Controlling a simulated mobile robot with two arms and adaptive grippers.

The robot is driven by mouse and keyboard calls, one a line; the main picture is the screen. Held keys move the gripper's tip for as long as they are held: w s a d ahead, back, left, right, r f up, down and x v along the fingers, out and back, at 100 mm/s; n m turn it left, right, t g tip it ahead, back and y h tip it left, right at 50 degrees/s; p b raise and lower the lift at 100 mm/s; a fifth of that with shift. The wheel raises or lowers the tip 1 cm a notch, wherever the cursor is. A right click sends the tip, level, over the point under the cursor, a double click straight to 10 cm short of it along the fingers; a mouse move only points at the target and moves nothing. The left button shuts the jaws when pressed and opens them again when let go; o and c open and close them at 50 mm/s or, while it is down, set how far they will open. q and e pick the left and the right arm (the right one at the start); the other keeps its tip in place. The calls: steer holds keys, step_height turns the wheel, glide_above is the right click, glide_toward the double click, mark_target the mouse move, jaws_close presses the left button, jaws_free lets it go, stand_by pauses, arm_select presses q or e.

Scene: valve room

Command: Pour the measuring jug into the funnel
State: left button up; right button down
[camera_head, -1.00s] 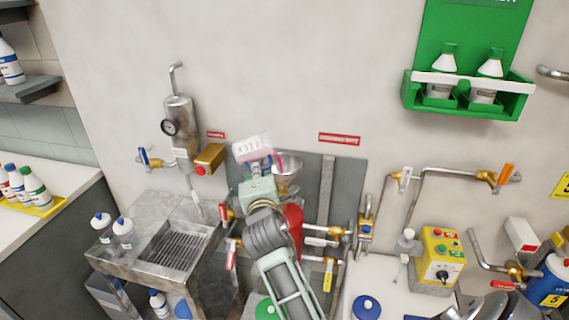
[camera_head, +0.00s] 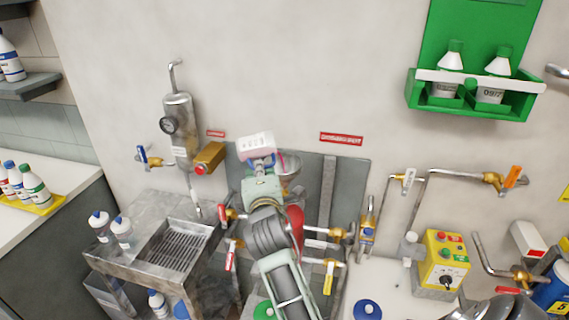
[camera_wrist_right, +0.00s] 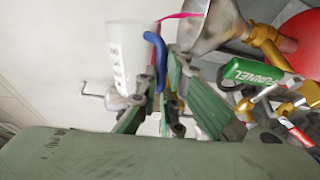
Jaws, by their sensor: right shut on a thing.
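The measuring jug (camera_head: 255,146) is whitish, with dark markings and a pink tint along its lower side in the head view. It lies tipped over, just left of the metal funnel (camera_head: 289,163). In the right wrist view the jug (camera_wrist_right: 130,57) has a blue handle (camera_wrist_right: 157,58). A pink streak (camera_wrist_right: 182,16) runs between the jug and the mouth of the funnel (camera_wrist_right: 212,27). My right gripper (camera_head: 262,174) is shut on the jug's handle, and its fingers also show in the wrist view (camera_wrist_right: 168,88). The gripper partly hides the funnel in the head view.
Pipes with valves, including a yellow-handled one (camera_head: 329,276), lie right of my arm. A red vessel (camera_head: 296,220) is behind it. A metal sink (camera_head: 130,262) stands left. A green "FUNNEL" tag (camera_wrist_right: 258,73) is near the funnel.

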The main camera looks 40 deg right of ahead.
arm_select(q)
steer(key=shift+s+r, duration=0.1)
steer(key=shift+s, duration=0.15)
arm_select(e)
steer(key=shift+a+r+m, duration=0.3)
steer(key=shift+a+m, duration=0.05)
steer(key=shift+m, duration=0.05)
arm_select(q)
steer(key=shift+r, duration=0.1)
arm_select(e)
steer(key=shift+w+d, duration=0.1)
arm_select(q)
steer(key=shift+s+a+r+p, duration=0.35)
steer(key=shift+s+a+p, duration=0.15)
steer(key=shift+p, duration=0.1)
arm_select(e)
steer(key=shift+r+m, duration=0.35)
steer(key=shift+m, duration=0.35)
